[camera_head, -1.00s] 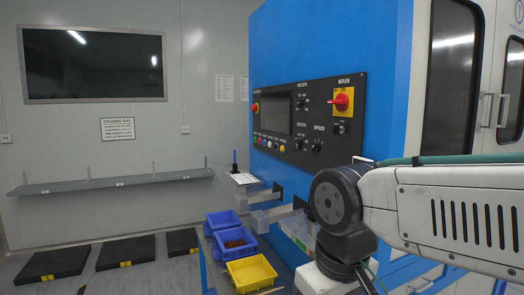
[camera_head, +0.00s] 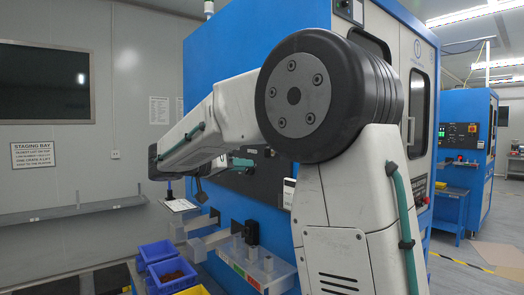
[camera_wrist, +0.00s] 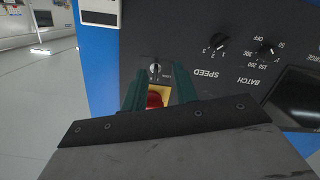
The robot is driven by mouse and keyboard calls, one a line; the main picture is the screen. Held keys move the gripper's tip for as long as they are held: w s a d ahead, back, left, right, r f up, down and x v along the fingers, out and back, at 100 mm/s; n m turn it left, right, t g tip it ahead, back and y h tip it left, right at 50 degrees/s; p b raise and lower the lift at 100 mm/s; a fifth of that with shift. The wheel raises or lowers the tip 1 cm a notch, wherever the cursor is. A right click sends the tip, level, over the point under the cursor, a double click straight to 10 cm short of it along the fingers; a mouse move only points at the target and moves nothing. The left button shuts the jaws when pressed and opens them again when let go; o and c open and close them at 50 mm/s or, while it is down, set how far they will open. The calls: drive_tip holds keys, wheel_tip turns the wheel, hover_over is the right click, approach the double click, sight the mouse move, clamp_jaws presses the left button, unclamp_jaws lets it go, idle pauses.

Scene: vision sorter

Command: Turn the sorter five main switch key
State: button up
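In the wrist view the sorter's dark control panel (camera_wrist: 215,75) appears upside down. The red main switch handle (camera_wrist: 154,98) on its yellow plate (camera_wrist: 165,92) lies between the two green fingers of my gripper (camera_wrist: 158,76). The fingers are apart, with a gap visible to the right of the handle. The handle's near part is hidden by the gripper body. A small key switch (camera_wrist: 155,70) sits just beyond, between the fingertips in the picture. In the head view my arm hides the main switch, and the gripper's grip is not visible there.
The wrist view shows the speed knob (camera_wrist: 218,42), the batch knob (camera_wrist: 265,49) and a dark screen (camera_wrist: 297,100). In the head view, blue bins (camera_head: 157,252) and a yellow bin (camera_head: 193,290) stand below the panel. Another blue machine (camera_head: 465,150) stands at right.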

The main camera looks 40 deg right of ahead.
sight(268, 153)
drive_tip(key=d+r+m+h, duration=0.1)
drive_tip(key=d+r+m, duration=0.3)
drive_tip(key=d, duration=0.4)
drive_tip(key=shift+s, duration=0.35)
clamp_jaws()
